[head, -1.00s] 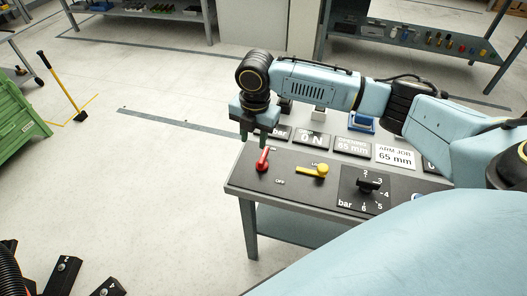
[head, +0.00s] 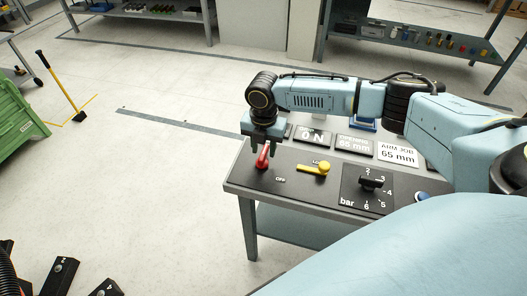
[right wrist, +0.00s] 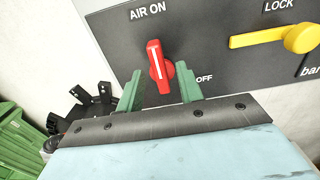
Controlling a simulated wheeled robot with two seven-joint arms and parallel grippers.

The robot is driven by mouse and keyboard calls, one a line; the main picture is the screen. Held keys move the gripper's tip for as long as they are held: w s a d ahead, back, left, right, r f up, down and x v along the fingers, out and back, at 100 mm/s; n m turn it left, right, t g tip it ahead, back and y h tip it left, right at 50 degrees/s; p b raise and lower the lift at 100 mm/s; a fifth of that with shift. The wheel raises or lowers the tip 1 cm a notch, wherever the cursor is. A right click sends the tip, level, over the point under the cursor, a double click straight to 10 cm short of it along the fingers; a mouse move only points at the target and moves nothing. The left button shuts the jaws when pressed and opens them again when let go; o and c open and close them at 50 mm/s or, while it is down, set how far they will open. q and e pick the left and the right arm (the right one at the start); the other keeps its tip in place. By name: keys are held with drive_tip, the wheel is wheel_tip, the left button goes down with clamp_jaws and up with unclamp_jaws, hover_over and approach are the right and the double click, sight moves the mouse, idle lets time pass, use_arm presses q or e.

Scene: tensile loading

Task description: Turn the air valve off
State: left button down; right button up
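The air valve is a red lever handle (head: 262,158) at the left end of the dark panel, and it also shows in the right wrist view (right wrist: 158,66). There its handle stands nearly upright, its upper end toward the "AIR ON" label, with "OFF" printed to its lower right. My right gripper (head: 262,146) is over the valve. In the right wrist view its two green fingers (right wrist: 160,88) are spread apart, one on each side of the red handle, with gaps visible. My left gripper is not in view.
A yellow lock lever (head: 314,168) lies right of the valve, and a black bar dial (head: 371,182) is farther right. Display plates (head: 353,145) stand along the panel's back. A green crate (head: 18,118) is on the floor at far left.

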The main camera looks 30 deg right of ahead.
drive_tip(key=shift+f, duration=0.65)
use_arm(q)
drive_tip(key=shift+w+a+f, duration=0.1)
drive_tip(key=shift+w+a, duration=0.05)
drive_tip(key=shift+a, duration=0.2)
